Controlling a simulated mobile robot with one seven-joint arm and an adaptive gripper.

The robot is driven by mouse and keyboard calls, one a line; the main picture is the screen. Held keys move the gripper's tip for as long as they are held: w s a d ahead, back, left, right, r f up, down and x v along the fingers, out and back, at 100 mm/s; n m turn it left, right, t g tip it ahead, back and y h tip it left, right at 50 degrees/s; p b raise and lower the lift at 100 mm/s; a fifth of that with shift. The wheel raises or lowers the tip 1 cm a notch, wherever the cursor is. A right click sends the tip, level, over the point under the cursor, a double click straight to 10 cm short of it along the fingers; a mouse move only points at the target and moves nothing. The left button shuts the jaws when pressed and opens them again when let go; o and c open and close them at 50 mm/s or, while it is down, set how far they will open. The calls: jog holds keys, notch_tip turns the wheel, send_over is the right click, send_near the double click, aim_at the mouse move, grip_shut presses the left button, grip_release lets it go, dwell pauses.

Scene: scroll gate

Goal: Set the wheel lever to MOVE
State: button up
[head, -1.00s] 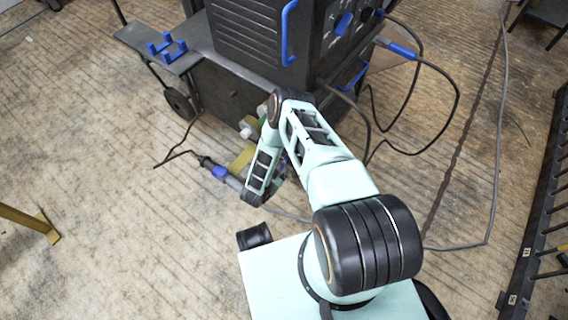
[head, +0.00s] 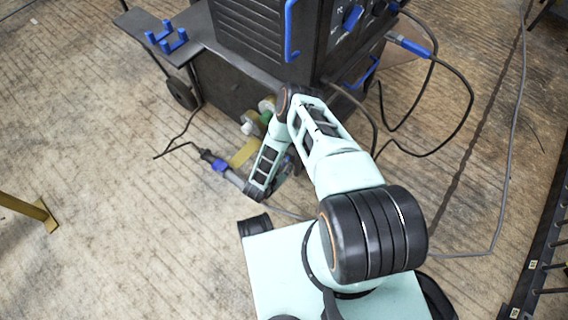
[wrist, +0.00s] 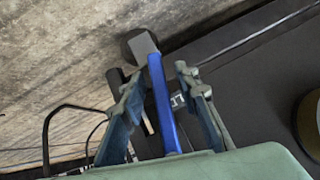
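A blue lever (wrist: 162,105) with a grey block at its far end shows in the wrist view, beside a dark panel with a partly hidden white label. I take it to be the wheel lever; its setting cannot be read. My gripper (wrist: 158,85) is open, with one finger on each side of the lever. Gaps show between the lever and both fingers. In the head view the gripper and lever are mostly hidden behind my arm, low beside the dark cart (head: 225,90).
Cables (head: 465,105) loop on the right. A black rack (head: 545,230) stands at the right edge. The floor at left is largely clear.

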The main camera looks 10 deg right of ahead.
grip_shut()
